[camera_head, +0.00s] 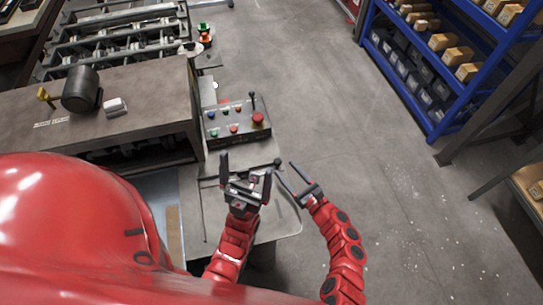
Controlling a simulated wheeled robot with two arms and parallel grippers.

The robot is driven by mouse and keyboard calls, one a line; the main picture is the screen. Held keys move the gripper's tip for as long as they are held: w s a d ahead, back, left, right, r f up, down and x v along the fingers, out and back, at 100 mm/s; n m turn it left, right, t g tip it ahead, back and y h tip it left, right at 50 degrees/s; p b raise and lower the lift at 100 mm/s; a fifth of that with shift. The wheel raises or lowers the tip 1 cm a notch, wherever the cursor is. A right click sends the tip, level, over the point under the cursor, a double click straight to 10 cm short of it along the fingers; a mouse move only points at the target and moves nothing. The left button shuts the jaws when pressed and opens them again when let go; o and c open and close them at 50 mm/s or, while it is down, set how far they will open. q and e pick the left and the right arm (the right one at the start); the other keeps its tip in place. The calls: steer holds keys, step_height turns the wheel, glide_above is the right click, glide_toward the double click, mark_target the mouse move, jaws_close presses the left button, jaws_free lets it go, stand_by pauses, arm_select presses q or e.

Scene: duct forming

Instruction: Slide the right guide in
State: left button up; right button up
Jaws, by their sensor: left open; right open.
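The duct-forming machine (120,78) stands at the left, with a brown cover and metal rails and rollers (120,42) at the back. I cannot single out the right guide with certainty. A grey control panel (236,122) with coloured buttons, a red knob (258,118) and a black lever sits at the machine's right end. My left gripper (246,170) is open and empty, above the grey plate (200,195) just in front of the panel. My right gripper (287,175) is open and empty, beside the plate's right edge.
A dark cylinder (81,90), a yellow knob (44,96) and a small white block (115,106) are on the machine cover. A blue shelf (425,115) with boxes stands at the right. The grey floor (330,80) between is clear.

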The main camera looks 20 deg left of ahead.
steer(key=b+x, duration=0.3)
steer(key=x, duration=0.5)
steer(key=shift+f, duration=0.1)
steer(key=shift+w+a+b, duration=0.2)
steer(key=shift+a+b, duration=0.1)
steer(key=shift+a, duration=0.05)
steer(key=shift+c, duration=0.3)
jaws_close()
stand_by(0.5)
